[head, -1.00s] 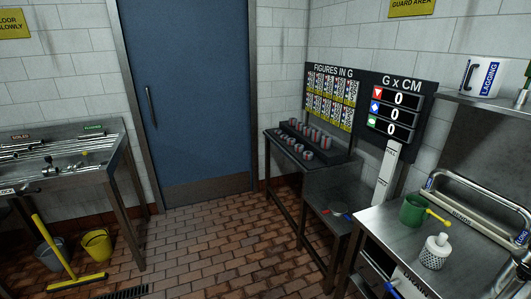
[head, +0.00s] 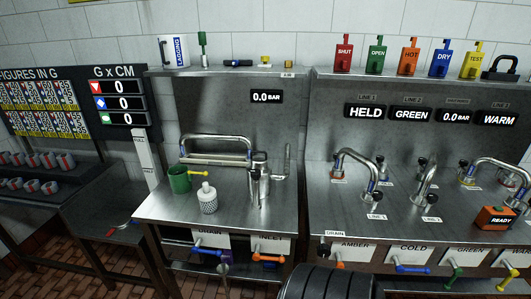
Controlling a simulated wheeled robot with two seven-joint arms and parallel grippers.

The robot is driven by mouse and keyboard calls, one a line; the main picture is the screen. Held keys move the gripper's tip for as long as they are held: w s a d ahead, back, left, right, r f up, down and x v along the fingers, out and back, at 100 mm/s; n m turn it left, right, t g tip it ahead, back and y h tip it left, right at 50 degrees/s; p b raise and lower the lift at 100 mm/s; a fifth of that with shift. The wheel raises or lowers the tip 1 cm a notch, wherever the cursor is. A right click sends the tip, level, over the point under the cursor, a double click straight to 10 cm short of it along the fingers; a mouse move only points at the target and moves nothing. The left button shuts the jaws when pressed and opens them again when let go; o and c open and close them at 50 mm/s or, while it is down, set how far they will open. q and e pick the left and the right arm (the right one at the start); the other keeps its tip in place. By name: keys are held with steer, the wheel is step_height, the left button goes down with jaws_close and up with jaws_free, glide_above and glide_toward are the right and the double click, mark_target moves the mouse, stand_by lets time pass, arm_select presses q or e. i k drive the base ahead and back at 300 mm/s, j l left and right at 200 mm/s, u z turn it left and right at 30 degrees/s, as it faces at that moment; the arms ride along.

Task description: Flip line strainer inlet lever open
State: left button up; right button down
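The left steel bench (head: 150,208) has a front panel with two labels, one reading INLET (head: 272,243) and one that seems to read DRAIN (head: 208,240). Below the INLET label is an orange lever (head: 269,259), lying roughly level. Below the other label is a blue lever (head: 206,249), also roughly level. A steel cylinder fitting (head: 259,182), possibly the strainer, stands on the bench above the inlet lever. Neither of my grippers shows in the head view.
A green mug (head: 180,180) and a white bottle (head: 208,200) stand on the left bench near a bent pipe (head: 215,140). The right bench (head: 330,215) carries several taps and an orange READY box (head: 495,217), with coloured levers below. Coloured tags line the shelf (head: 300,73).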

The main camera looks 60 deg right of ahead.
mark_target(272, 258)
steer(key=z, duration=2.1)
